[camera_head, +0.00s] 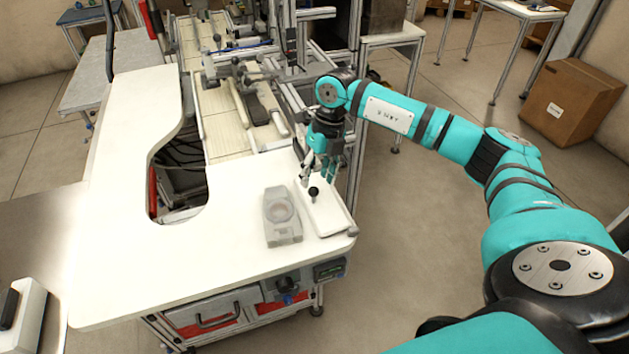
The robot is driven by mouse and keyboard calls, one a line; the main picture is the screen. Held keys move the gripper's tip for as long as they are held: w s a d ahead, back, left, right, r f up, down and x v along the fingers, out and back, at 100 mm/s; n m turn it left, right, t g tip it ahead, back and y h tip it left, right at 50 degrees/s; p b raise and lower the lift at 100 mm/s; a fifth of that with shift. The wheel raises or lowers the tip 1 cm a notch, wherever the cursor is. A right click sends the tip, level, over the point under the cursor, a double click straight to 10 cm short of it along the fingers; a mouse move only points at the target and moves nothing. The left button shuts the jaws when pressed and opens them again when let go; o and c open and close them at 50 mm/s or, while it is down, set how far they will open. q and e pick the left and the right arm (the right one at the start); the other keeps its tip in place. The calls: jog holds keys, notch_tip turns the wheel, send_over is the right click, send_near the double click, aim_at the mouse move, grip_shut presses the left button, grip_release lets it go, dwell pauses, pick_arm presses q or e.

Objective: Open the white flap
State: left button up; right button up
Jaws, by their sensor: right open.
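The white flap (326,216) is a narrow white panel at the right front corner of the white worktop. It appears to lie flat, and a small black knob (313,192) stands up from it. My right gripper (315,178) points down over the back part of the flap, close to the knob. Its fingers are apart with nothing held between them. I cannot tell whether a finger touches the knob or the flap. My left gripper is not in view.
A grey device with a round recess (282,216) sits on the white worktop (130,235), just left of the flap. Aluminium frames and a conveyor (222,128) stand behind. A cardboard box (573,103) is on the floor at right. The worktop's left part is clear.

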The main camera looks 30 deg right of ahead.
aim_at(315, 187)
jog(key=shift+a+f+p, duration=0.2)
jog(key=shift+f, duration=0.75)
jog(key=shift+a+f+p, duration=0.15)
jog(key=shift+a+f, duration=0.05)
jog(key=shift+f, duration=0.7)
grip_shut()
